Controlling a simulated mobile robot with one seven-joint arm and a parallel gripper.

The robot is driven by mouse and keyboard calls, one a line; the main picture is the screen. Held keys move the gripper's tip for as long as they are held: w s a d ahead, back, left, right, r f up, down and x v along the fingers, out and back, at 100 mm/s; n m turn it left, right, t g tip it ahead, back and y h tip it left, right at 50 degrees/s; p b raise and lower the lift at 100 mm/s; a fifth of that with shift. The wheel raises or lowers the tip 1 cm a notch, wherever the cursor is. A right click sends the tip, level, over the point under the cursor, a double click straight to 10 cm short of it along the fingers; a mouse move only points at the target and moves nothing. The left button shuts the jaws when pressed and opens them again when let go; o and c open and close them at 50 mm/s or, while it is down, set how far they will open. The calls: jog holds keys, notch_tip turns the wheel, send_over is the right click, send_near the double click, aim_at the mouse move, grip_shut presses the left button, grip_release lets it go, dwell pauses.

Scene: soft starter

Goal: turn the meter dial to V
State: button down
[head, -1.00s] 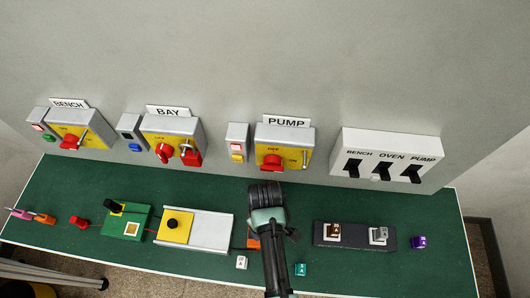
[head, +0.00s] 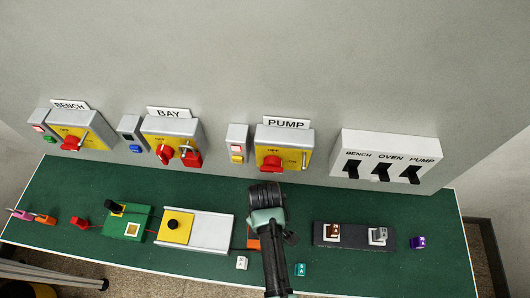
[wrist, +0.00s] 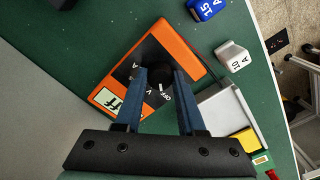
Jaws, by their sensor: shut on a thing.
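The meter is an orange box (wrist: 175,47) with a black face, a display and a dark round dial (wrist: 154,78). The letters A, V and OFF show around the dial in the wrist view. My gripper (wrist: 160,71) has its two blue fingers on either side of the dial and is shut on it. The fingers hide part of the face, so I cannot tell which mark the dial points at. In the head view my arm hides most of the meter; only an orange edge (head: 253,243) shows.
A white block (head: 242,263) and a teal block (head: 301,269) lie near the bench's front edge. A grey tray with a yellow block (head: 176,227) is to the left, a dark fuse holder (head: 352,245) to the right. Switch boxes, including PUMP (head: 284,150), line the wall behind.

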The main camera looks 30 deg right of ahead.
jog(key=m+p, duration=0.1)
jog(key=m, duration=0.2)
jog(key=shift+r+m, duration=0.1)
jog(key=shift+m, duration=0.2)
jog(key=shift+m+p, duration=0.55)
jog(key=shift+m, duration=0.95)
jog(key=c, duration=0.5)
grip_release()
notch_tip(320, 180, up, 13)
jog(key=b, duration=0.1)
